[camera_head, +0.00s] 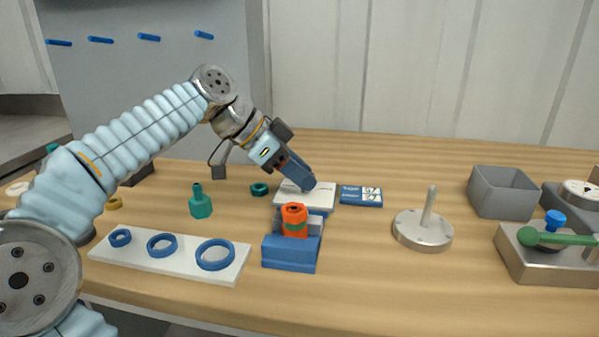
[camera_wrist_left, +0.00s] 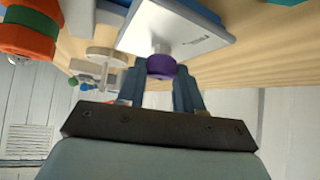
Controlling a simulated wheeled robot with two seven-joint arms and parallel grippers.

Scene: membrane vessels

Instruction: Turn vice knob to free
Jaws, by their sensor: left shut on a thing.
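The vice (camera_head: 290,252) is a blue block with grey jaws near the middle of the table. An orange hexagonal part with a green band (camera_head: 294,219) stands upright between its jaws; it also shows at the upper left of the left wrist view (camera_wrist_left: 28,42). A white plate (camera_head: 318,197) lies just behind the vice. A purple knob (camera_wrist_left: 161,67) sits by this plate in the left wrist view; my gripper hides it in the head view. My left gripper (camera_head: 302,183) reaches down over the plate, its fingers shut on the purple knob. My right gripper is not in view.
A white board with blue rings (camera_head: 180,262) lies front left. A metal post on a disc (camera_head: 423,230), a grey bin (camera_head: 500,193) and a green-handled fixture (camera_head: 545,257) stand right. The front right is clear.

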